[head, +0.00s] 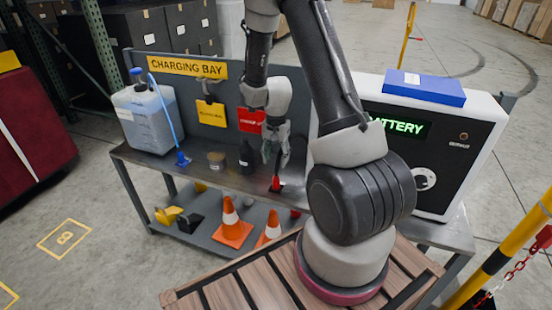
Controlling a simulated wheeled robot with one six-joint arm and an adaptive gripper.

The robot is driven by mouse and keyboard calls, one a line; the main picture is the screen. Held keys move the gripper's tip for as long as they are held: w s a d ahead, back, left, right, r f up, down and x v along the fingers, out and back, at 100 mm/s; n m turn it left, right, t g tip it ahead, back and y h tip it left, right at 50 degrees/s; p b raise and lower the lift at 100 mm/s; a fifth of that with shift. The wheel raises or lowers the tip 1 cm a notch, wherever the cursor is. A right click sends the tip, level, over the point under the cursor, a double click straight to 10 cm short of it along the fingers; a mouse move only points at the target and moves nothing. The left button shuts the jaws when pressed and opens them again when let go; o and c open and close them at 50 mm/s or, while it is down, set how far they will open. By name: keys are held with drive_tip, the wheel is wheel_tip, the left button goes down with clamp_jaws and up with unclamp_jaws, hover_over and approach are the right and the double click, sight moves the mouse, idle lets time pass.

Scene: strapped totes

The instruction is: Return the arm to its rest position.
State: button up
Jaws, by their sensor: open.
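My arm rises from its base at the lower right of the head view, bends at the top edge and hangs down over a grey bench (141,163). My gripper (272,163) points down in front of the bench's back panel. It is open, and I see nothing held in it. A small red-topped item (276,184) shows just below the fingertips; I cannot tell whether they touch it. A dark bottle (246,157) stands close to the left of the gripper.
A jug of liquid (150,118) with a blue tube and a small jar (216,160) stand left on the bench. A white battery unit (479,128) with a blue box (424,88) on top stands right. A yellow-black post (497,259) stands lower right.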

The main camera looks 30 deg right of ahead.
idle(0.3)
drive_tip(key=shift+s+n, duration=0.4)
drive_tip(key=shift+n, duration=0.1)
drive_tip(key=s+a+r+n+t, duration=0.1)
drive_tip(key=s+r+n, duration=0.2)
drive_tip(key=s+r, duration=0.4)
drive_tip(key=s+a+r+n+t, duration=0.2)
drive_tip(key=s+r, duration=0.6)
drive_tip(key=r, duration=0.6)
drive_tip(key=s+a+r+n+t, duration=0.1)
drive_tip(key=s+a+r+n, duration=0.1)
drive_tip(key=s+r+n, duration=0.2)
drive_tip(key=s+v, duration=0.1)
drive_tip(key=v, duration=0.7)
drive_tip(key=shift+f, duration=0.2)
